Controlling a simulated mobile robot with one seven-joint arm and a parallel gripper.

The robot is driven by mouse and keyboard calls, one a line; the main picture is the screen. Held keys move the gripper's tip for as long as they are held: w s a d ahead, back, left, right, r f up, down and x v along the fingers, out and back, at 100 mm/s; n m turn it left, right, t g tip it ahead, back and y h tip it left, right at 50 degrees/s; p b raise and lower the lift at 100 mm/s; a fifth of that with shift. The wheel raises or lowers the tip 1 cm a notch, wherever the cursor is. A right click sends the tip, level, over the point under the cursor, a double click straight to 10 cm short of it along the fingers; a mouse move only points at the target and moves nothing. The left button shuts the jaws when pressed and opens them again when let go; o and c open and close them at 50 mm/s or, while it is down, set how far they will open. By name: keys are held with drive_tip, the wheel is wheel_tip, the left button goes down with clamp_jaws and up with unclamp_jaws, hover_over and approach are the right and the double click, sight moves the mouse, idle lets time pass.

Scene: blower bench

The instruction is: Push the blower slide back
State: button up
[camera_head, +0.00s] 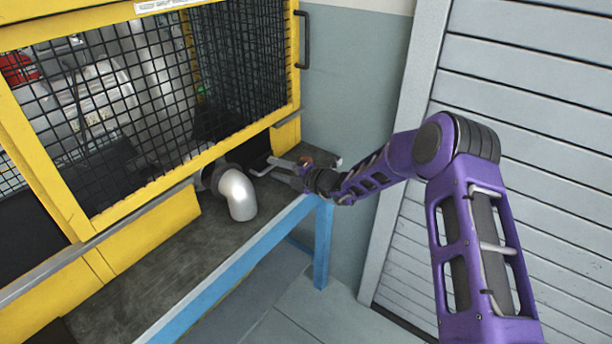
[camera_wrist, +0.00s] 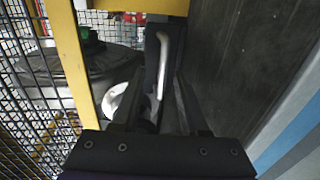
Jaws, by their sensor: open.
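The blower slide is not clearly identifiable. A pale bent handle rod (camera_head: 259,171) sticks out at the bench's back edge, under the yellow guard. In the wrist view the rod (camera_wrist: 163,50) stands ahead, roughly in line with the gap between my fingers. My gripper (camera_head: 276,170) is open at the far end of the bench, close to the rod. Its dark fingers (camera_wrist: 160,100) show nothing clearly held between them. I cannot tell whether a finger touches the rod. A silver elbow pipe (camera_head: 237,194) comes out under the guard, left of my gripper.
A yellow guard with black mesh (camera_head: 150,100) stands over the bench's back. The dark bench top (camera_head: 150,270) is clear at the front left, with a blue frame edge (camera_head: 235,265). A grey wall (camera_head: 350,80) and slatted shutter (camera_head: 530,90) stand to the right.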

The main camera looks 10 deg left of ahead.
drive_tip(key=p+v, duration=0.1)
drive_tip(key=v, duration=1.3)
drive_tip(key=shift+r+p, duration=0.1)
drive_tip(key=shift+p, duration=0.3)
drive_tip(key=p, duration=0.4)
approach(271, 166)
drive_tip(key=x, duration=1)
drive_tip(key=shift+f, duration=0.3)
clamp_jaws()
drive_tip(key=shift+w, duration=0.1)
